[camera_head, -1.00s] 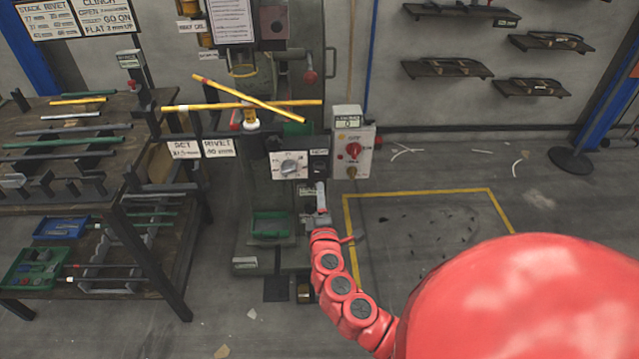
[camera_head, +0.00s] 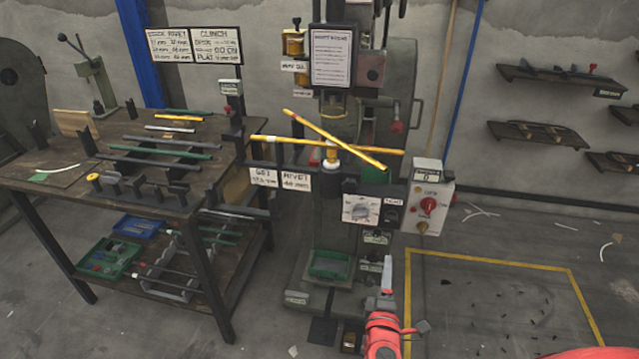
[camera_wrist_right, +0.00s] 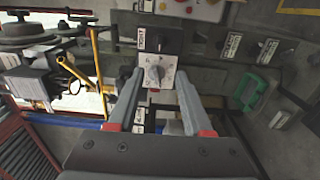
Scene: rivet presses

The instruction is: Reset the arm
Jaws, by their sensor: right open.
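My right arm (camera_head: 383,338) is red and comes up from the bottom of the head view. My right gripper (camera_head: 386,276) is in front of the rivet press, below its dial panel (camera_head: 361,209). In the right wrist view my right gripper (camera_wrist_right: 160,76) has its two grey fingers apart, with nothing held between them. The dial panel (camera_wrist_right: 156,72) shows beyond the fingertips in that view. My left gripper is not in view.
Two yellow rods (camera_head: 350,145) lie crossed at the press head. A control box (camera_head: 428,205) with a red knob is right of the dial. A workbench (camera_head: 60,172) with rods stands at the left. The yellow-marked floor area (camera_head: 490,310) is mostly clear.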

